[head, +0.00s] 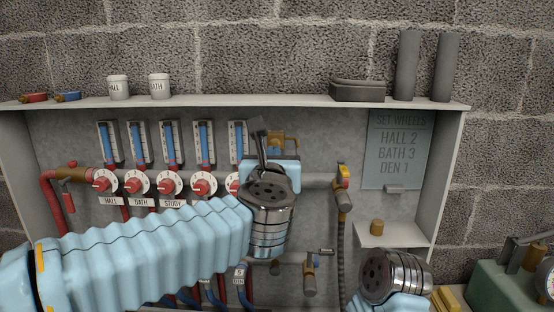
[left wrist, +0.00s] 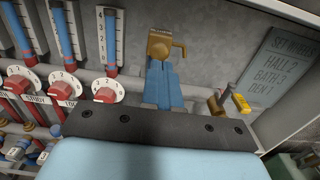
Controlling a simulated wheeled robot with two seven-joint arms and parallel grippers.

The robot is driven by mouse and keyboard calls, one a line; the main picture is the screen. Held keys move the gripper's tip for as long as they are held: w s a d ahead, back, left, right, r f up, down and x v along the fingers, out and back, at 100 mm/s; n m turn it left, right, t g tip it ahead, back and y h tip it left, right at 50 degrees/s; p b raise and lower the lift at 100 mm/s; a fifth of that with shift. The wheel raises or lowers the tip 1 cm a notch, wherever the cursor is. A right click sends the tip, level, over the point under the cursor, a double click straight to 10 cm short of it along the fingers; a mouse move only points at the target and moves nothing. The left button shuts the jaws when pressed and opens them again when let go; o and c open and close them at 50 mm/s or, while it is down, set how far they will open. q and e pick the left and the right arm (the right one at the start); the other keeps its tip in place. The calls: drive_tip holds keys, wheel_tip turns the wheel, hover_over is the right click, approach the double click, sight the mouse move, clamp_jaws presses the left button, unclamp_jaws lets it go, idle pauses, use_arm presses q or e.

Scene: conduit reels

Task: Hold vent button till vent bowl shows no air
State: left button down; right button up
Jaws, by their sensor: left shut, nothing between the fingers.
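A brass fitting with a side spout (head: 283,143), seemingly the vent, is on the back wall of the cabinet, right of the gauge row. It also shows in the left wrist view (left wrist: 160,44). I cannot make out its button or any air in a bowl. In the head view my left wrist hides most of the fingers. My right wrist shows at the lower right, its fingers out of sight.
Several gauges (head: 172,142) stand above red-and-white dials (head: 168,184) along the pipe. A yellow-handled valve (head: 343,177) with a grey hose is right of the vent. The "SET WHEELS" sign (head: 397,150) hangs right. The top shelf (head: 230,103) carries pots, a dark tray and grey tubes.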

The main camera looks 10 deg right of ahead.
use_arm(q)
drive_tip(key=b+v, duration=0.1)
drive_tip(key=v, duration=0.7)
